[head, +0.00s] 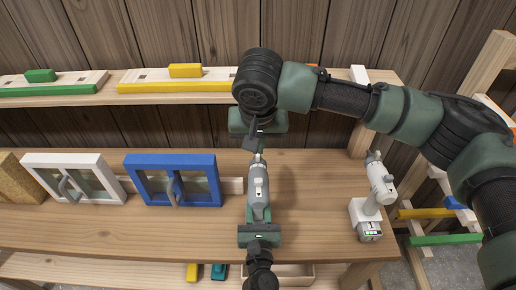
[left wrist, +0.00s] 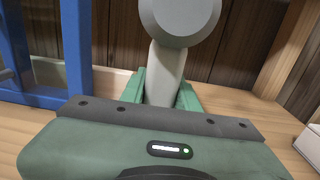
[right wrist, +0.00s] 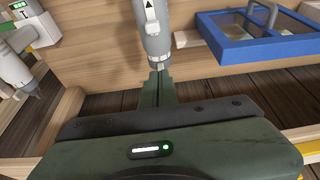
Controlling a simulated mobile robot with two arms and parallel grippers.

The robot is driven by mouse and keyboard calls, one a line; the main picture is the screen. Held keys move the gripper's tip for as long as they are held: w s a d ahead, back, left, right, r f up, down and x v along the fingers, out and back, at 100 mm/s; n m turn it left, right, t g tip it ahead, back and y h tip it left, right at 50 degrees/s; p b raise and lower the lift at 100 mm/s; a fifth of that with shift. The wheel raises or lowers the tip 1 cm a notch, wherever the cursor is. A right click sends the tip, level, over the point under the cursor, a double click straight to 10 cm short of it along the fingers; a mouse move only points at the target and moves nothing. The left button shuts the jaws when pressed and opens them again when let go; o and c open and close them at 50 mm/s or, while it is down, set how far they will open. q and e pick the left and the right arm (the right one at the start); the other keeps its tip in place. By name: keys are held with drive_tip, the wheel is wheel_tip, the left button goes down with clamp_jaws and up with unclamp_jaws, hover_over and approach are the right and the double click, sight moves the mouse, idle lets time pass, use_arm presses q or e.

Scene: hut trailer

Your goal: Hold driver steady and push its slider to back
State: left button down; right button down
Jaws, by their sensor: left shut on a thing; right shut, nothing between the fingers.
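The driver (head: 259,187), grey and white, is over the wooden shelf, its nose toward the back wall. My left gripper (head: 260,222) is shut on its handle from the front; the left wrist view shows the grey handle (left wrist: 165,75) between green fingers. My right gripper (head: 256,141) comes from the back, shut and empty, at the driver's nose. In the right wrist view its closed fingertips (right wrist: 160,76) are close to the nose of the driver (right wrist: 155,42); I cannot tell if they touch. A black arrow mark shows on the driver's top; the slider's position is unclear.
A second white driver (head: 380,182) stands on its battery at the right of the shelf (head: 130,225). A blue framed box (head: 173,158) and a white one (head: 66,158) stand to the left. An upper shelf (head: 150,98) with coloured bars is behind.

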sight(258, 180)
use_arm(q)
drive_tip(key=shift+w+r, duration=0.1)
drive_tip(key=shift+r, duration=0.05)
use_arm(e)
drive_tip(key=x, duration=0.7)
drive_tip(key=shift+w+f, duration=0.1)
drive_tip(key=shift+f, duration=0.15)
drive_tip(key=s, duration=0.3)
drive_tip(key=shift+s, duration=0.55)
drive_tip(key=shift+w, duration=0.1)
drive_tip(key=shift+s+d, duration=0.1)
drive_tip(key=shift+s, duration=1.25)
drive_tip(key=shift+w, duration=0.1)
